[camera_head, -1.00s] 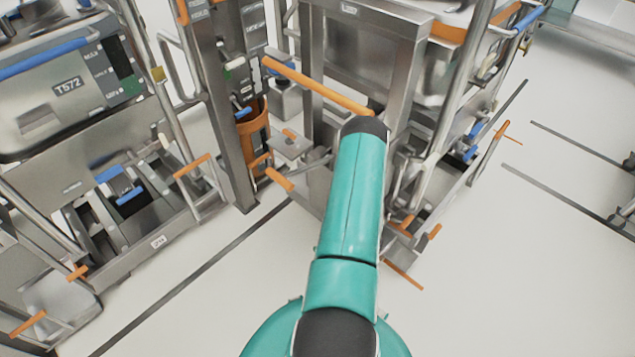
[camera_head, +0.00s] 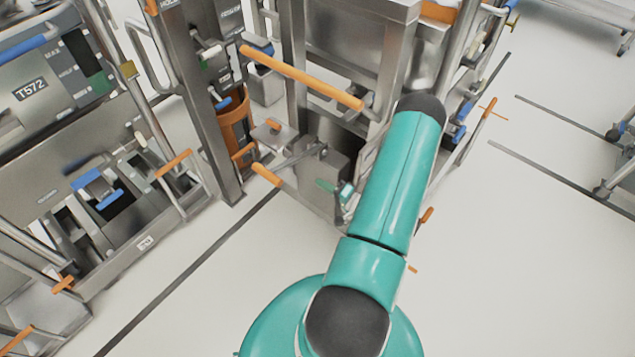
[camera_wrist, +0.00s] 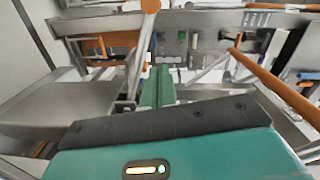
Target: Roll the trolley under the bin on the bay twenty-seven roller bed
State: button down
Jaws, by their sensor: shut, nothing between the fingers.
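A steel frame with a long orange push bar (camera_head: 300,77) stands ahead in the head view; it appears to be the trolley. The bar also seems to show at the right of the wrist view (camera_wrist: 275,78). A steel box (camera_head: 345,40) is behind the bar, possibly the bin; I cannot read a bay number twenty-seven. My gripper (camera_head: 345,190) is low in front of the frame, below the bar and apart from it, partly hidden by my arm. In the wrist view its green fingers (camera_wrist: 157,86) are together and hold nothing.
A steel unit marked T572 (camera_head: 30,85) stands at the left, with orange levers and blue handles. An orange cylinder (camera_head: 235,130) stands beside a steel post. A dark line (camera_head: 190,270) runs across the pale floor. Clear floor (camera_head: 530,260) lies at the right.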

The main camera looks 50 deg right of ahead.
jog(key=w+a+f, duration=0.1)
jog(key=w+a, duration=0.3)
jog(key=w, duration=0.5)
jog(key=shift+a, duration=0.4)
jog(key=shift+f, duration=0.1)
